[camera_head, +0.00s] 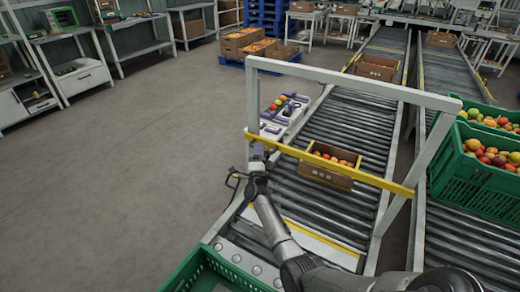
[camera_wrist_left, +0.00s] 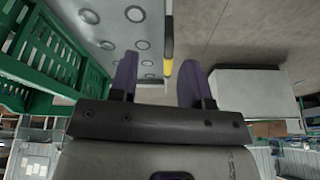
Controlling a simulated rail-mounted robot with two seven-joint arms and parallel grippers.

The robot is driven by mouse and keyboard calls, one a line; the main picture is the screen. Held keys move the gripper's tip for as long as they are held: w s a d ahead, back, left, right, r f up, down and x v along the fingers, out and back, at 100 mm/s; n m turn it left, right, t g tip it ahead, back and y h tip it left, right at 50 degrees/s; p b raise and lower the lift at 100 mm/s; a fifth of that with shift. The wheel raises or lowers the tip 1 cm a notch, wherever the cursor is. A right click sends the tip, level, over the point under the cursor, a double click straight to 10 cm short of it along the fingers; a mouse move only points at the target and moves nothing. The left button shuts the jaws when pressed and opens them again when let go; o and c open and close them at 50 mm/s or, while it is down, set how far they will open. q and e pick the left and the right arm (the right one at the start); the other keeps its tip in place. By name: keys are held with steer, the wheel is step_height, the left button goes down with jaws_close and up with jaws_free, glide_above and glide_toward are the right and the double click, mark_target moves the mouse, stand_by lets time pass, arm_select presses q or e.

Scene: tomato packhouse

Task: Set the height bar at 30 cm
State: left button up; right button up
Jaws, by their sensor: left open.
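The height bar is a yellow crossbar (camera_head: 380,181) on a white frame (camera_head: 350,77) over the roller conveyor. It slopes down to the right in the head view. I cannot read a height scale. My right gripper (camera_head: 257,153) is at the bar's left end by the left post; whether it touches or grips is too small to tell. My left gripper (camera_wrist_left: 157,75) shows only in the left wrist view, with its two purple fingers apart. A yellow piece (camera_wrist_left: 168,42) shows beyond the fingers, between them in the picture; I cannot tell whether it is the bar.
A cardboard box of tomatoes (camera_head: 326,176) sits on the rollers at the bar. Green crates of tomatoes (camera_head: 475,185) stand at the right, and another green crate (camera_head: 215,272) is at the bottom. A white side shelf (camera_head: 285,118) holds purple items. The floor at left is clear.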

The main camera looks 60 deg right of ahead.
steer(key=p+v, duration=0.2)
steer(key=v, duration=1.1)
steer(key=shift+a, duration=0.2)
